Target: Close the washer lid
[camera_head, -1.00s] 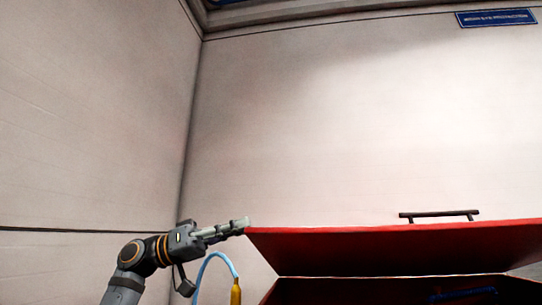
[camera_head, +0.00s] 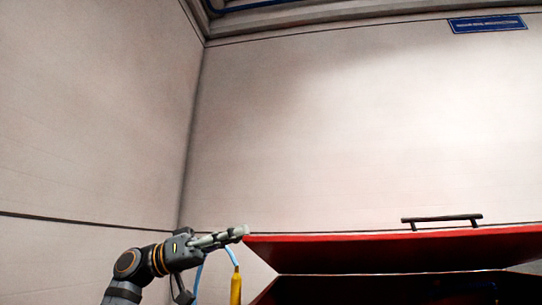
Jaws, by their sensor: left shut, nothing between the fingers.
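The washer lid (camera_head: 390,254) is a wide red panel at the lower right, partly raised, with a dark gap between it and the body below. A dark bar handle (camera_head: 441,219) stands up on its top side. The dark red washer body (camera_head: 330,291) shows only at the bottom edge. My left gripper (camera_head: 240,232) is shut and empty, its fingertips at the lid's left corner. I cannot tell whether they touch it. My right gripper is not in view.
A yellow tool (camera_head: 235,287) with a light blue hose hangs just under my left gripper. Pale walls meet in a corner behind, and a blue sign (camera_head: 487,24) is high at the right. The space above the lid is clear.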

